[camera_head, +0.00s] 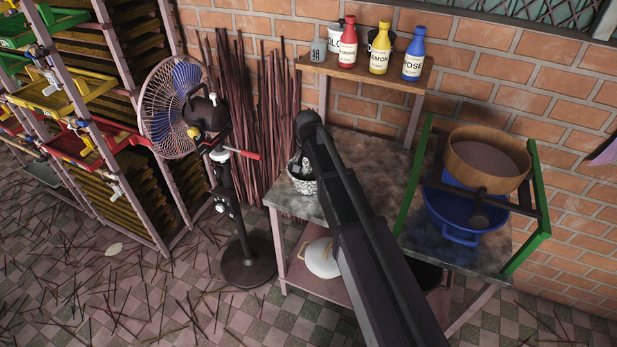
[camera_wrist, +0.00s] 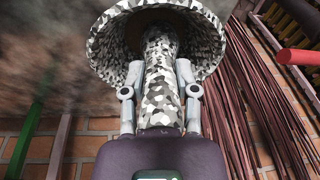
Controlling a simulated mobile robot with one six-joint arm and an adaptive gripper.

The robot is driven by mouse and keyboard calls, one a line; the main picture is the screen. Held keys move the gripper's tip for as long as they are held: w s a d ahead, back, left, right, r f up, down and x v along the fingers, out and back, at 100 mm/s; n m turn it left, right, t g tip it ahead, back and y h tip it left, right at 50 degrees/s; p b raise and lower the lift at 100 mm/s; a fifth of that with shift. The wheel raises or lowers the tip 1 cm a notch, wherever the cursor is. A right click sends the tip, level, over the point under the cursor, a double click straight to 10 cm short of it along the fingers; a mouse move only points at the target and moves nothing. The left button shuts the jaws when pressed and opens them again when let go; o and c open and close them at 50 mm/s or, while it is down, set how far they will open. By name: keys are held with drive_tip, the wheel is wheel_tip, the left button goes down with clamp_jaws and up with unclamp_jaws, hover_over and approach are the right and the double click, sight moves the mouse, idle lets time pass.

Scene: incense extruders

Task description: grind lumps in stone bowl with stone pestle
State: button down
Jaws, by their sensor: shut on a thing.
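The stone bowl (camera_head: 302,186), speckled black and white, stands at the left end of the grey worktable, partly hidden behind my arm. It also shows at the top of the wrist view (camera_wrist: 106,48), its mouth facing the gripper. My gripper (camera_wrist: 160,72) is shut on the speckled stone pestle (camera_wrist: 160,95), one finger on each side of its shaft. The pestle's far end reaches into the bowl's mouth. Whether it touches the bottom is hidden.
A standing fan (camera_head: 184,105) with a red-tipped handle (camera_head: 242,154) is left of the bowl. Red (camera_head: 348,45), yellow (camera_head: 380,50) and blue (camera_head: 413,56) bottles stand on a shelf (camera_head: 370,72) behind. A sieve (camera_head: 488,155) over a blue basin (camera_head: 465,222) fills the table's right.

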drive_tip(key=shift+d, duration=0.1)
idle(0.3)
drive_tip(key=shift+s+d, duration=0.25)
drive_tip(key=shift+d, duration=0.25)
drive_tip(key=shift+w+r+p, duration=0.15)
drive_tip(key=shift+r+p, duration=0.35)
drive_tip(key=shift+p, duration=0.05)
drive_tip(key=r+p, duration=0.6)
drive_tip(key=w+r+p, duration=0.1)
drive_tip(key=r+p, duration=0.2)
drive_tip(key=shift+a+r, duration=0.1)
drive_tip(key=shift+a, duration=0.05)
idle(0.3)
